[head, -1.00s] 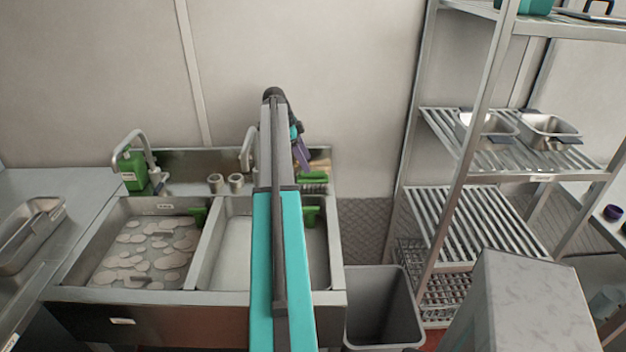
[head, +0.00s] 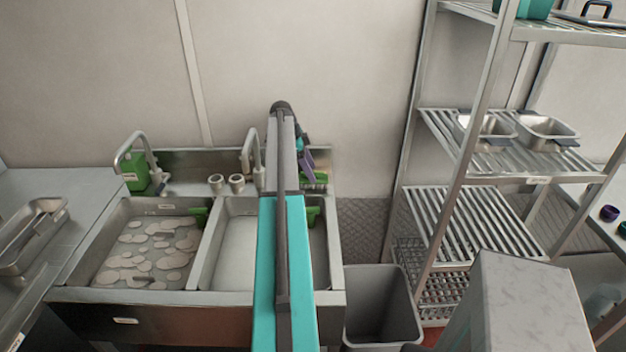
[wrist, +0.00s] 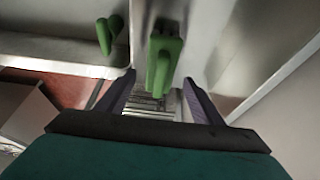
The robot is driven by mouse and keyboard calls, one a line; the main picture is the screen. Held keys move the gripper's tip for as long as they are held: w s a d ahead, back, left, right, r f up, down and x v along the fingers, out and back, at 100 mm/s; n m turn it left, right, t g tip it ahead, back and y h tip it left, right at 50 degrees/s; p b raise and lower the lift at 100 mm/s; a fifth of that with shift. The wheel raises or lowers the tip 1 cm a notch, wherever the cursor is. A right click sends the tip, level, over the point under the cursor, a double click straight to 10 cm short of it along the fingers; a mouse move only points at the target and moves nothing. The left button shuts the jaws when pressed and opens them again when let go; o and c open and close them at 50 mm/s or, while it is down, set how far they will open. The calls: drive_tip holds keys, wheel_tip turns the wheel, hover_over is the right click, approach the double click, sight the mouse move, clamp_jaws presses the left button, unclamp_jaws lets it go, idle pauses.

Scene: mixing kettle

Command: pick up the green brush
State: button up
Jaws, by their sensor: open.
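The green brush (head: 321,178) lies on the back ledge of the sink at its right end, partly hidden behind my gripper in the head view. My gripper (head: 307,164), with purple fingers, is just above and beside it. In the wrist view the green brush (wrist: 164,58) shows ahead, between the lines of the two fingers. My gripper (wrist: 158,80) is open and empty there, with its fingers spread on both sides. The picture does not clearly show any contact with the brush.
The double sink (head: 205,240) has pale discs in its left basin. Green fittings (head: 313,213) sit at the basin edges; one shows in the wrist view (wrist: 108,34). A tap (head: 250,150) stands left of my arm. A grey bin (head: 382,305) and a metal rack (head: 470,220) are to the right.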

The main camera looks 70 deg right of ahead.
drive_tip(key=shift+p+x, duration=0.4)
drive_tip(key=shift+x, duration=0.95)
drive_tip(key=shift+c, duration=0.2)
drive_tip(key=c, duration=1.2)
drive_tip(key=shift+o, duration=0.2)
drive_tip(key=shift+r+b, duration=1.75)
drive_tip(key=shift+r, duration=3.25)
